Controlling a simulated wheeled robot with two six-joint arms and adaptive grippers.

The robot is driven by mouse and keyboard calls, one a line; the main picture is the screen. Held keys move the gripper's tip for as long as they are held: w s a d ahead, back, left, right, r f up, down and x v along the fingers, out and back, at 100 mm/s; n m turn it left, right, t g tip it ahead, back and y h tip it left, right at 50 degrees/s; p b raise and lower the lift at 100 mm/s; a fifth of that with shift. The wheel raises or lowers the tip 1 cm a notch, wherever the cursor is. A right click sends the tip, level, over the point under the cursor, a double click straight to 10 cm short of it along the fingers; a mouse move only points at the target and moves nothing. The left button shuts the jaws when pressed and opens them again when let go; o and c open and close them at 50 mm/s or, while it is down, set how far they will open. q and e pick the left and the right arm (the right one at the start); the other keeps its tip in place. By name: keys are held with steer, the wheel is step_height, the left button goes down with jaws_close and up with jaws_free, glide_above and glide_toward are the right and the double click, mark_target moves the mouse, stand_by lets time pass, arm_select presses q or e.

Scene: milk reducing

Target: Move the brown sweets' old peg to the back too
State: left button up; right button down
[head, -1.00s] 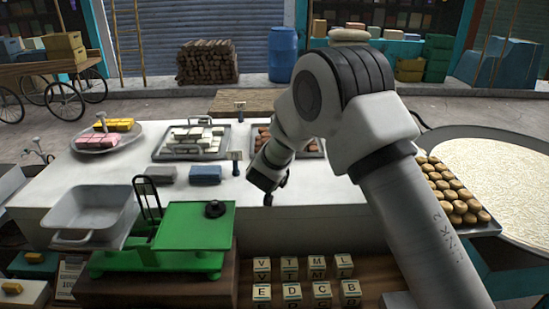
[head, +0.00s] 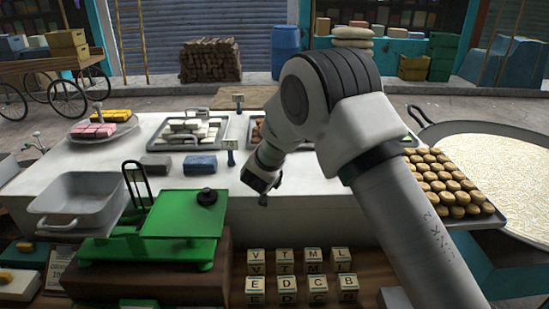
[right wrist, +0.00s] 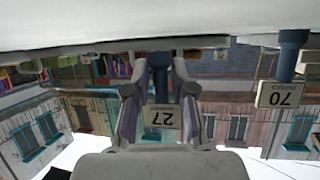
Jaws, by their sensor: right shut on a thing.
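My right arm comes in from the right in the head view and covers much of the brown sweets' tray (head: 256,140). I cannot tell whether this peg touches the table. Another blue peg (head: 231,157) with a 70 tag stands left of the gripper and also shows in the wrist view (right wrist: 289,60). My left gripper is out of view.
A peg (head: 238,100) stands at the back behind the trays. A tray of white sweets (head: 225,128) is left of the brown ones. Blue and grey blocks (head: 200,164) lie nearby. A green scale (head: 180,225) stands front left, and lettered cubes (head: 285,290) line the front.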

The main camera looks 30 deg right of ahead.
steer(key=c, duration=1)
jaws_free()
steer(key=shift+r, duration=0.1)
steer(key=shift+r, duration=0.2)
steer(key=shift+r+p, duration=0.4)
steer(key=shift+r, duration=0.15)
steer(key=v, duration=0.1)
steer(key=b+v, duration=0.1)
steer(key=v, duration=0.1)
steer(key=shift+s+a+f+b, duration=0.2)
steer(key=shift+s+a+b, duration=0.05)
steer(key=shift+b, duration=0.15)
steer(key=b+v, duration=0.1)
steer(key=v, duration=0.7)
steer(key=shift+s+r, duration=0.15)
